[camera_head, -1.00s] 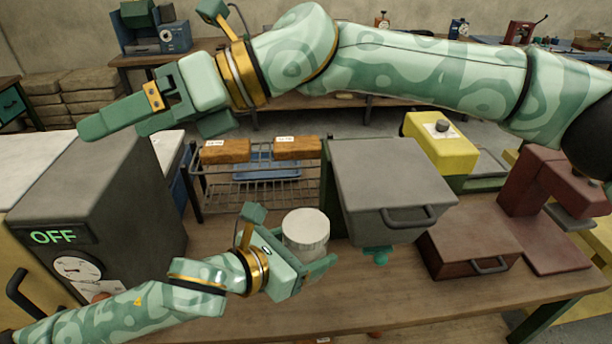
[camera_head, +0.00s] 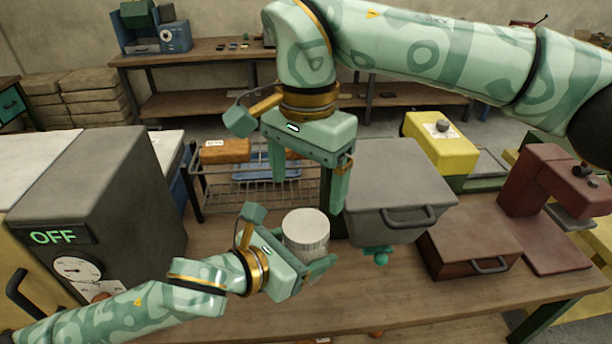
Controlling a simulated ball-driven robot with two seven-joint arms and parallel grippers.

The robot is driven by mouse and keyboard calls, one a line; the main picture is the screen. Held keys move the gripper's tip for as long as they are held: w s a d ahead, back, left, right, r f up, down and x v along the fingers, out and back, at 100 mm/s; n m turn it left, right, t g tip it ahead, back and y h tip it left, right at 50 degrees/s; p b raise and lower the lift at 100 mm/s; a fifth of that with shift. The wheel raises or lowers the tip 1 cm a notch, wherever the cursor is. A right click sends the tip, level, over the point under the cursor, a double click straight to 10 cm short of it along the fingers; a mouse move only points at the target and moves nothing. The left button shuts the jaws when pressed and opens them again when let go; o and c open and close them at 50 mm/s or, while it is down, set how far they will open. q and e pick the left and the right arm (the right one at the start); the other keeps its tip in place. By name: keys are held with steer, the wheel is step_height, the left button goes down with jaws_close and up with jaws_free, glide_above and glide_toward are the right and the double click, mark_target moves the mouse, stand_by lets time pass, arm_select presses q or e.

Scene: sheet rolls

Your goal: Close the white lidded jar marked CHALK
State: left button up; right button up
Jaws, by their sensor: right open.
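The white jar (camera_head: 306,232) is over the bench, left of the grey box; its round pale top faces up and no CHALK marking is legible. I cannot tell whether the top is a seated lid. My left gripper (camera_head: 305,262) is around the jar's lower side, its near finger in front of it; it appears shut on the jar. My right gripper (camera_head: 309,193) hangs above the jar, fingers pointing down, open and empty, apart from the jar.
A grey box with a handle (camera_head: 400,185) stands right of the jar, with a small teal part (camera_head: 376,256) below it. A wire rack (camera_head: 235,190) is behind left. A grey machine reading OFF (camera_head: 95,190) stands left. A brown-red press (camera_head: 535,215) is right.

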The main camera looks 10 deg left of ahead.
mark_target(305, 224)
steer(key=shift+f, duration=0.1)
steer(key=shift+f, duration=3.9)
steer(key=c, duration=1)
steer(key=m, duration=1)
steer(key=shift+a, duration=0.1)
steer(key=o, duration=1.1)
